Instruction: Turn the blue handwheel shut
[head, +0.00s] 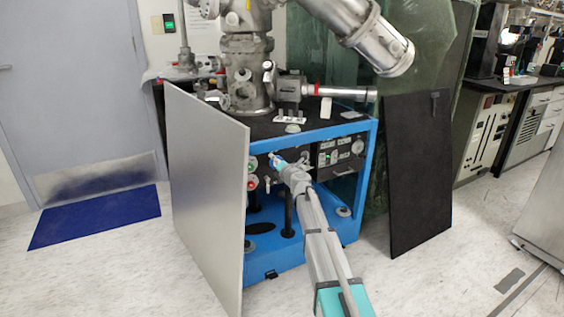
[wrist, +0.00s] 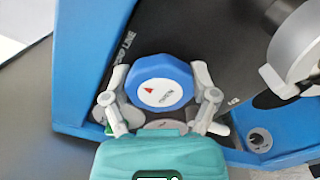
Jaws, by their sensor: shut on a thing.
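The blue handwheel (wrist: 160,78) fills the middle of the wrist view. It has a white round cap with a red arrow mark and small lettering. It sits on a dark panel with the words "OP LINE" partly visible beside it. My gripper (wrist: 161,72) has one grey finger on each side of the wheel and is shut on its rim. In the head view my arm reaches to the front of the blue-framed cart, and my gripper (head: 283,167) is at the panel there. The wheel is small and partly covered in that view.
A grey board (head: 207,185) leans at the cart's left front, close to my arm. A black board (head: 418,170) leans at the right. The blue cart frame (head: 362,180) surrounds the panel. In the wrist view a large grey cylindrical part (wrist: 297,45) is at the right.

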